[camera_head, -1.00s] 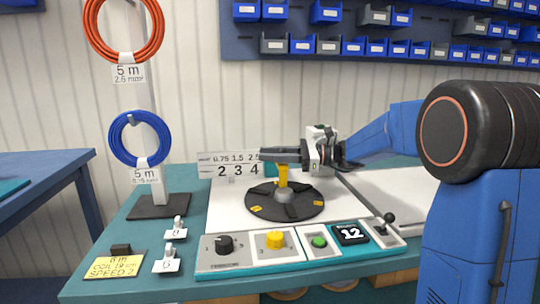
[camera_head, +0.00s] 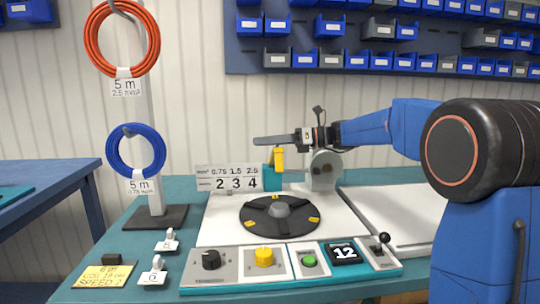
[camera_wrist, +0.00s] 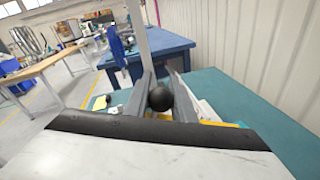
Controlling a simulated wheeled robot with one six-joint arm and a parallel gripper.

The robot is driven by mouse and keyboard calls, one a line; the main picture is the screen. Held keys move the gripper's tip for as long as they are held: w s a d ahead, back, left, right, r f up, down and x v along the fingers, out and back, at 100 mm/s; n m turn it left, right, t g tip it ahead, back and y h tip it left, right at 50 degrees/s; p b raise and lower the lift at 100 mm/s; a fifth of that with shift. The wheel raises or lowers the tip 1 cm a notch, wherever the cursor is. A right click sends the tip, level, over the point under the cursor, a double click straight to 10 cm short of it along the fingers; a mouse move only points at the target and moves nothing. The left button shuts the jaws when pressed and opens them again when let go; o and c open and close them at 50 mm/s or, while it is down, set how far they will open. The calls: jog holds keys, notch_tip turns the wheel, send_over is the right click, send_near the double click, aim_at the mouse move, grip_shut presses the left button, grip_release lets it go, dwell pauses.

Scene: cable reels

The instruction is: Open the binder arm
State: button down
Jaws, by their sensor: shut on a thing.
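The binder arm, with its yellow part (camera_head: 278,160), stands raised behind the black turntable disc (camera_head: 282,214), close to a grey rounded housing (camera_head: 323,170). My gripper (camera_head: 272,141) is directly above the yellow part in the head view, its dark fingers pointing left. In the wrist view my gripper (camera_wrist: 160,82) is closed around a black ball knob (camera_wrist: 160,98), which sits between the two grey fingers. The fingers hide the top of the binder arm in the head view. The disc and its grey hub are uncovered.
A control row with a black dial (camera_head: 211,260), yellow knob (camera_head: 264,256), green button (camera_head: 309,260), display reading 12 (camera_head: 344,252) and lever (camera_head: 381,243) lies in front. Orange (camera_head: 123,38) and blue (camera_head: 135,151) cable coils hang at left. A white tray (camera_head: 410,215) lies right.

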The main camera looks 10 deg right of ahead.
jog(key=w+r+m+g, duration=0.1)
jog(key=w+r+m, duration=0.3)
jog(key=w, duration=1)
jog(key=shift+r+h, duration=0.3)
jog(key=shift+w+f, duration=0.1)
jog(key=shift+w, duration=0.05)
jog(key=c, duration=1.5)
grip_release()
jog(key=shift+w+d+f, duration=0.1)
jog(key=shift+r, duration=0.3)
jog(key=v, duration=1.7)
jog(key=shift+d+f, duration=0.1)
jog(key=shift+d, duration=0.05)
